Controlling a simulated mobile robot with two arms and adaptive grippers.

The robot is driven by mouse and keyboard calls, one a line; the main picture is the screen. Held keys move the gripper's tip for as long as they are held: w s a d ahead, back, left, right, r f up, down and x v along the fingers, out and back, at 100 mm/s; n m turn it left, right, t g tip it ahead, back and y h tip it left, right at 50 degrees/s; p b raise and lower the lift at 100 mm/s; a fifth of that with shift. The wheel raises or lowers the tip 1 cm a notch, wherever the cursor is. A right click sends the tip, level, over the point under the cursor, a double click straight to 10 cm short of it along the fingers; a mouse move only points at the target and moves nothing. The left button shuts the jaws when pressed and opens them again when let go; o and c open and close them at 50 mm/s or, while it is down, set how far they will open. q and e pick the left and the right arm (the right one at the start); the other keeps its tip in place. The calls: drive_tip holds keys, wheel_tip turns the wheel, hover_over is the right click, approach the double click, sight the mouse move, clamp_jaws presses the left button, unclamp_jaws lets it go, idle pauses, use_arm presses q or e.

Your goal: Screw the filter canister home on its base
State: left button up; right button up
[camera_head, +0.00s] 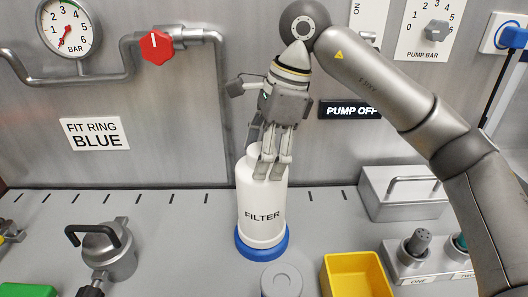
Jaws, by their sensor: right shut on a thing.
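The filter canister (261,213) is white, with FILTER printed on its side, and stands upright at the middle of the counter. A blue ring-shaped base (262,243) shows around its foot; whether the canister is fully seated cannot be told. My right gripper (270,172) reaches down from above and is shut on the narrow top of the canister, its fingers covering part of it. I do not make out my left gripper.
A round grey lid-like piece (281,280) and a yellow bin (356,276) stand close in front. A metal box (404,194) stands right. The wall behind carries a red valve knob (156,46) and gauge (69,27).

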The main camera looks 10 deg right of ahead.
drive_tip(key=shift+f, duration=0.15)
idle(0.5)
drive_tip(key=o, duration=1)
drive_tip(key=c, duration=0.8)
drive_tip(key=shift+a+f+m+t+b, duration=0.1)
drive_tip(key=shift+m+t+b, duration=0.2)
drive_tip(key=shift+m+b, duration=0.6)
drive_tip(key=shift+c, duration=0.2)
drive_tip(key=shift+a+m+t, duration=0.1)
drive_tip(key=shift+m+t, duration=0.2)
drive_tip(key=shift+m, duration=0.8)
